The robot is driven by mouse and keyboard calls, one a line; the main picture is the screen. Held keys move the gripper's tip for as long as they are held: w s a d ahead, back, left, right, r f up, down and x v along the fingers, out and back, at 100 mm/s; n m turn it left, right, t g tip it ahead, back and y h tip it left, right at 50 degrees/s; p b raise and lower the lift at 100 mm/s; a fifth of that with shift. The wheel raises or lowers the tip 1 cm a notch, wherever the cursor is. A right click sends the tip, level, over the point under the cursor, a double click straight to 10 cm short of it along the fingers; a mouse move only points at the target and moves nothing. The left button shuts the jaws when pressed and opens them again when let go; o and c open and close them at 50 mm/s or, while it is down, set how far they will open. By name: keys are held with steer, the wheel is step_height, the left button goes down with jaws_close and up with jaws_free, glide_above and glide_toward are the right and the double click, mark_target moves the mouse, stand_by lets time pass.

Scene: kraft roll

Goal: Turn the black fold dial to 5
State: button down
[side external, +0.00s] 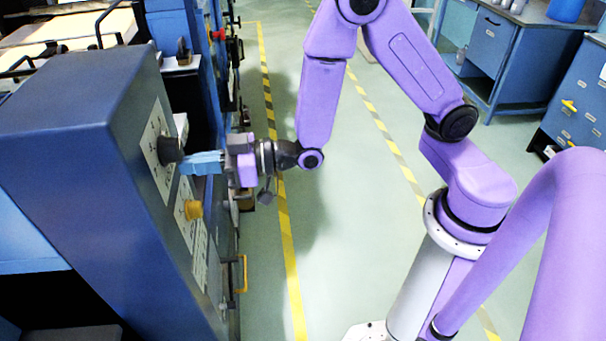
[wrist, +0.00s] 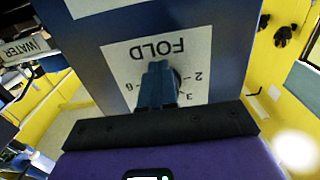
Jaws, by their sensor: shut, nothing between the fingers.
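The black fold dial (side external: 170,150) sticks out from a white plate on the sloping blue console. My gripper (side external: 184,164), with blue fingers, is shut and empty, its tips right at the dial's lower right side. I cannot tell whether they touch it. In the wrist view the white FOLD label (wrist: 120,60) is upside down, with 2 and 3 readable at right and 6 at left. The fingers (wrist: 158,80) cover the middle of that label and most of the dial, so its pointer and setting are hidden.
A WATER label (wrist: 25,50) shows at the left of the wrist view. The floor right of the console is open, with yellow-striped lines. Blue cabinets (side external: 487,50) stand at the back right.

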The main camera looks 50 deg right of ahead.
steer(key=shift+w, duration=0.15)
steer(key=shift+f, duration=0.2)
steer(key=v, duration=0.6)
steer(key=shift+f, duration=0.1)
stand_by(0.4)
steer(key=s+d+f+n+g+h, duration=0.2)
steer(key=s+g+h, duration=0.5)
steer(key=s, duration=0.4)
steer(key=s+d+r+n+g+h, duration=0.1)
steer(key=s+d+r+g+h, duration=0.2)
steer(key=s+d, duration=0.8)
steer(key=d+g+h, duration=0.2)
steer(key=shift+d+r+n+g, duration=0.2)
steer(key=shift+d+n+g, duration=0.1)
steer(key=shift+d, duration=0.05)
